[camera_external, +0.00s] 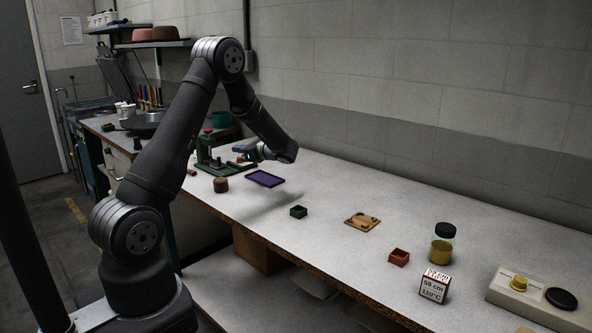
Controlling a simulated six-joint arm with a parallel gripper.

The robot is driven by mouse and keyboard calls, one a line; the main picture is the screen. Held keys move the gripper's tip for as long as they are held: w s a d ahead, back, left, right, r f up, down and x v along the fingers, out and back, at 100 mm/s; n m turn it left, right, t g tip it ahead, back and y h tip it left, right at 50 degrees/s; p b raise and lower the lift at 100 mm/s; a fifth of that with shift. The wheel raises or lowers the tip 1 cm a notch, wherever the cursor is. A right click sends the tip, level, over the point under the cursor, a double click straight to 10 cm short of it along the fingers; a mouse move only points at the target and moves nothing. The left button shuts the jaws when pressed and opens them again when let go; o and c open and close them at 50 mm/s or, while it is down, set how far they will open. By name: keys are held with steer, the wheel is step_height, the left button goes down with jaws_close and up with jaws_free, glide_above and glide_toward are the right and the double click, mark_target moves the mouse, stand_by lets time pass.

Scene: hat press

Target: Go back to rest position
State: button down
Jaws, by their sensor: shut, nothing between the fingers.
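My gripper (243,153) is at the end of my arm, above the left part of the long workbench. It is shut and holds nothing. It is close to the green press (208,158), and I cannot tell whether it touches it. A small reddish-brown thing shows under the gripper tip, partly hidden.
The bench (330,190) carries a brown round block (220,185), a green box (298,211), a wooden plate (362,220), a red box (399,257), a yellow jar (441,249), a labelled cube (434,286) and a control panel (540,297). A wall stands behind.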

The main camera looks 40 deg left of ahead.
steer(key=shift+s+a+f+n+g+h, duration=0.15)
steer(key=shift+s+f+n+g+h, duration=0.1)
steer(key=shift+s+n, duration=0.15)
steer(key=shift+s+a+f+n+g+h, duration=0.15)
steer(key=shift+s+f+n+h, duration=0.1)
steer(key=shift+s+n, duration=0.15)
steer(key=c, duration=0.9)
jaws_free()
steer(key=shift+c, duration=0.2)
steer(key=o, duration=0.3)
steer(key=shift+a+r+n, duration=0.15)
steer(key=shift+a+n, duration=0.1)
steer(key=shift+n, duration=0.05)
steer(key=o, duration=0.6)
steer(key=n+h, duration=0.1)
steer(key=a+n+h, duration=0.2)
steer(key=shift+w+a+r+g+h, duration=0.15)
steer(key=shift+w+r+g+h, duration=0.15)
steer(key=shift+r+g, duration=0.1)
steer(key=shift+o, duration=0.2)
steer(key=w+a+r+n+t+h, duration=0.3)
steer(key=w+r+n+t+h, duration=0.1)
steer(key=w+r, duration=0.15)
steer(key=w+a+r+n+t+h, duration=0.3)
steer(key=w+r+n, duration=0.15)
steer(key=r, duration=0.25)
steer(key=x, duration=0.9)
steer(key=shift+s+d+f, duration=0.25)
steer(key=shift+s+f, duration=0.1)
